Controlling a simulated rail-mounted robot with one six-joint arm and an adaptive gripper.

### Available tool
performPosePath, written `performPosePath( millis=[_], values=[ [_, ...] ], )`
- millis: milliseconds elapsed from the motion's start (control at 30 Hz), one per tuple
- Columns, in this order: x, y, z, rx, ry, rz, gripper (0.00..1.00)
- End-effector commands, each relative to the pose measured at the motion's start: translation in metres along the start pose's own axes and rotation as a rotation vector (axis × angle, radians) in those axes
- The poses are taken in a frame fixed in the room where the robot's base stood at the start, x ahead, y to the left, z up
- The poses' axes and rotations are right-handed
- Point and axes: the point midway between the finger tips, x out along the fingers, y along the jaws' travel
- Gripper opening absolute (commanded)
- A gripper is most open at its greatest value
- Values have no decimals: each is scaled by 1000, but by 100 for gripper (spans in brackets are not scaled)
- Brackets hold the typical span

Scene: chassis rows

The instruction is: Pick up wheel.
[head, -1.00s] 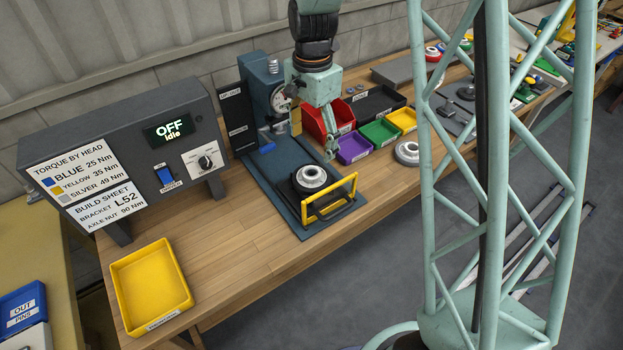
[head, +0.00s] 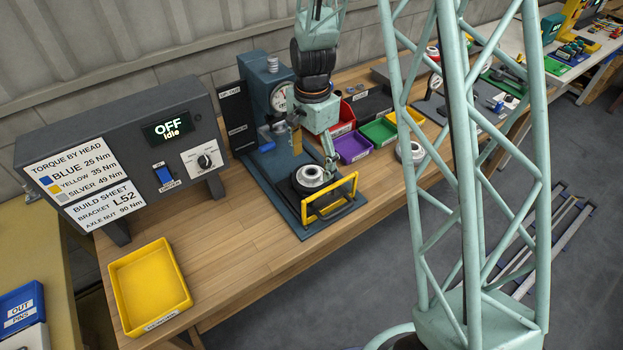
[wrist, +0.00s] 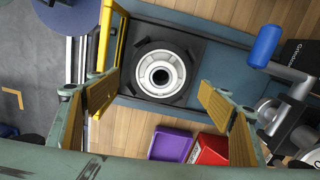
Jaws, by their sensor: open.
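A light grey wheel (head: 311,176), ring-shaped with a dark centre hole, sits flat in a dark fixture (head: 333,208) on the blue press base. In the wrist view the wheel (wrist: 160,74) lies nearly centred between my fingers. My gripper (head: 313,152) hangs over the back part of the fixture, just above the wheel. In the wrist view my gripper (wrist: 160,88) is open and empty, with one tan-padded finger on each side of the wheel. A similar grey round part (head: 410,152) lies on the bench farther right, partly behind my mast.
A yellow guard frame (head: 331,197) stands at the front of the fixture, close to my left finger in the wrist view. The press column (head: 270,95) rises behind. Red, purple (head: 352,146) and green bins stand to the right. The bench's front left is clear beside a yellow tray (head: 150,287).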

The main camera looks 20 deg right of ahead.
Motion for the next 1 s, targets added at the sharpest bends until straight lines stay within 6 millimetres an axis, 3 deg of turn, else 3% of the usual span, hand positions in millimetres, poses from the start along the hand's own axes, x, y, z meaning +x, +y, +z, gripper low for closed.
performPosePath(
  millis=[533, 1000],
  values=[
    [6, 0, 0, 0, 0, 1, 73],
    [46, -1, 1, 0, -1, 1, 73]
  ],
)
